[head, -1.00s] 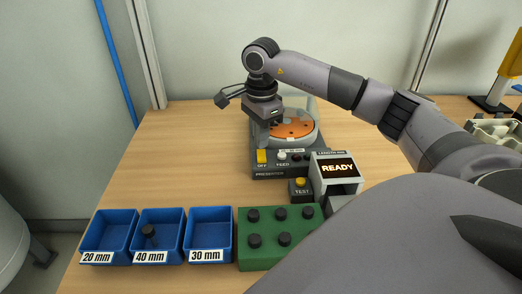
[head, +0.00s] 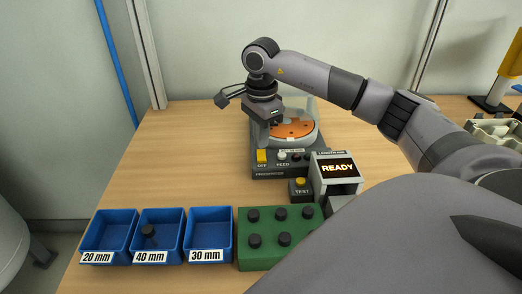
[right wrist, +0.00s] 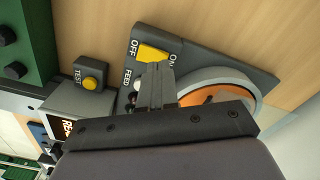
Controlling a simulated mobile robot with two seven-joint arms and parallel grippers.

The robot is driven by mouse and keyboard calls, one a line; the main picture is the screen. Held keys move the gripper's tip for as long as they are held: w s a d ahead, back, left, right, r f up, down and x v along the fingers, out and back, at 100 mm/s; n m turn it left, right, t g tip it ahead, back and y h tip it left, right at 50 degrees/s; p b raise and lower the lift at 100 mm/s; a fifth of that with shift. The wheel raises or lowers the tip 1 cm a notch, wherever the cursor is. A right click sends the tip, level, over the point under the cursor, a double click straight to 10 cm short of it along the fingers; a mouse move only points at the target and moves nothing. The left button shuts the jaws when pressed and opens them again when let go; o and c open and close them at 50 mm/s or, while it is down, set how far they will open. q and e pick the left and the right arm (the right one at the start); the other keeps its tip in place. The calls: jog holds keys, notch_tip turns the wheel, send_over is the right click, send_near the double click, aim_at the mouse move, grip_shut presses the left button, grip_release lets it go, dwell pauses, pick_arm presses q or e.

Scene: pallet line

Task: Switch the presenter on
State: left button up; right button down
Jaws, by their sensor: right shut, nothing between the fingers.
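The presenter (head: 290,171) is a dark grey unit with an orange disc (head: 292,129) in a pale round bowl. Its yellow switch (head: 262,157) sits at the front left, with the word OFF beside it. In the right wrist view the yellow switch (right wrist: 153,54) lies between the OFF and ON labels, with ON partly hidden. My right gripper (right wrist: 158,68) is shut and empty, its fingertips close to the switch; I cannot tell whether they touch it. In the head view my right gripper (head: 267,143) is above the presenter, behind the switch. My left gripper is not in view.
A white FEED button (head: 282,156) is beside the switch. A gauge display reading READY (head: 338,168) and a yellow TEST button (head: 301,181) stand front right. Blue bins (head: 110,236) and a green block with several dark pegs (head: 253,241) are nearer.

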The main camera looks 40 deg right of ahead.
aim_at(261, 152)
jog(key=shift+f+b, duration=0.65)
jog(key=shift+f, duration=0.35)
dwell(0.7)
jog(key=shift+r, duration=0.15)
notch_tip(261, 152, up, 7)
jog(key=p, duration=0.5)
jog(key=shift+p, duration=0.4)
dwell(0.3)
